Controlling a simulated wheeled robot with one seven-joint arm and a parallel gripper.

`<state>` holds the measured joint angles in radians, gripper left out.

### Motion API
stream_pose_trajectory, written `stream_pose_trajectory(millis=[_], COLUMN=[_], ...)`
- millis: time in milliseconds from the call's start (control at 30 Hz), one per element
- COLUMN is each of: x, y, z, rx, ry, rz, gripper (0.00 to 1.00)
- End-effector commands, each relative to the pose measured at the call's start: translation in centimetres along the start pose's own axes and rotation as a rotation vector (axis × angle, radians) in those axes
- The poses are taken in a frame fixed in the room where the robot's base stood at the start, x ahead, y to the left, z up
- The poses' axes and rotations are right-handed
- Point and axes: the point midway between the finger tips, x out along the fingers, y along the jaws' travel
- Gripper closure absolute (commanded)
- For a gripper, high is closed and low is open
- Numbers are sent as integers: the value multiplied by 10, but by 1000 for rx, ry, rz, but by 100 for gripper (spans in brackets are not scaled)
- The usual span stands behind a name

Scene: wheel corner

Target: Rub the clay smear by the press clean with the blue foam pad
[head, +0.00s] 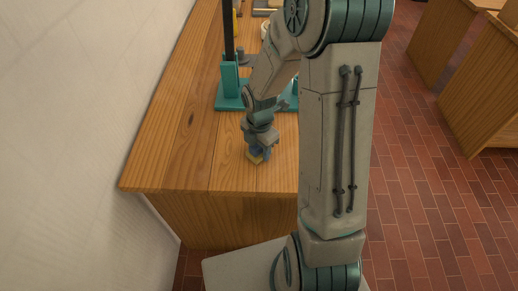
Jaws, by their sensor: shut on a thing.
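My gripper (257,154) points down at the near part of the wooden table, in front of the press. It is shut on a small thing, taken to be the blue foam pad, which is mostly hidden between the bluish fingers. A small ochre patch (254,158) shows right at the fingertips; I cannot tell whether it is part of the held thing or clay on the wood. The press (229,88) has a teal base and a dark upright column. No separate clay smear can be made out; my arm hides the table to the right.
The wooden table (160,150) has clear planks left of my gripper, with a small dark mark (190,119). A pale wall runs along its left. Several small items stand at the back, partly hidden. Other wooden furniture (485,90) stands right, across the brick floor.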

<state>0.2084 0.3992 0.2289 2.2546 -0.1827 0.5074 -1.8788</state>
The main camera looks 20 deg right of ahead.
Motion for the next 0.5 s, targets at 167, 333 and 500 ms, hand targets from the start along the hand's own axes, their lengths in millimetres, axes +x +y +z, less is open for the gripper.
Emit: stream_pose_trajectory(millis=[167,333,500], x=[0,0,1], y=[1,0,-4], z=[0,-1,-6], rx=[0,-1,-2], ry=[-1,-1,-2], rz=[2,3,3], gripper=[74,74,74])
